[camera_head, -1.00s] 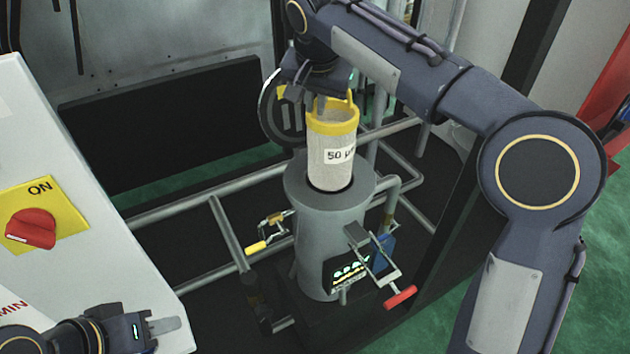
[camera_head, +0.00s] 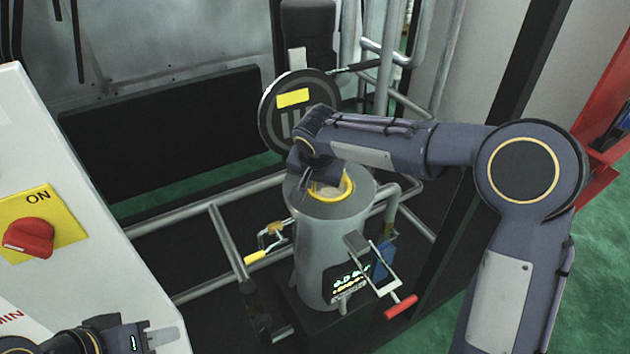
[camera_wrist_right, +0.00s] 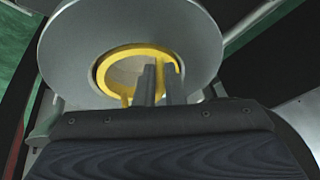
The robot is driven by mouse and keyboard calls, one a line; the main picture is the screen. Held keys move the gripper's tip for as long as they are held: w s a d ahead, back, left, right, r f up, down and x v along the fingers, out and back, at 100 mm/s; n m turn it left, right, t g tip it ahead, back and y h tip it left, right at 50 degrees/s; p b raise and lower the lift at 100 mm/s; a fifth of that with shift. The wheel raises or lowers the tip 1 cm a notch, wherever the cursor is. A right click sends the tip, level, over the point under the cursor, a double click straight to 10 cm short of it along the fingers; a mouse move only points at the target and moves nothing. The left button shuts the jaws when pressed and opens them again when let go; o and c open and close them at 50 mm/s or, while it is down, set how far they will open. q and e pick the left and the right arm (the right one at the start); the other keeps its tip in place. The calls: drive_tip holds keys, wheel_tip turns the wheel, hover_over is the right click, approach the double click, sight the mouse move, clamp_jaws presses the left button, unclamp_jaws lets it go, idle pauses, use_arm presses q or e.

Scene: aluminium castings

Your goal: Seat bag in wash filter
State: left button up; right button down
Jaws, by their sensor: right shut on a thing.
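The grey cylindrical wash filter (camera_head: 322,250) stands upright with its top open. The filter bag's yellow rim (camera_head: 347,187) shows at the mouth of the filter, and the bag's body is down inside it, out of sight. The yellow ring (camera_wrist_right: 104,72) also shows within the filter's round top flange (camera_wrist_right: 205,45) in the right wrist view. My right gripper (camera_head: 306,180) points down at the left side of the mouth; its fingers (camera_wrist_right: 160,84) are shut on the bag's rim or handle, which of these I cannot tell. My left gripper (camera_head: 165,338) is at the lower left, empty, far from the filter.
The round filter lid (camera_head: 290,110) stands swung open behind the filter. A clamp with a red handle (camera_head: 400,306) and one with a yellow handle (camera_head: 256,257) stick out beside the body. Pipe rails (camera_head: 215,225) surround it. A white panel with a red switch (camera_head: 28,237) is left.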

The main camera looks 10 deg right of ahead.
drive_tip(key=shift+f, duration=0.15)
drive_tip(key=c, duration=1.5)
unclamp_jaws()
drive_tip(key=b+v, duration=0.1)
drive_tip(key=v, duration=1.1)
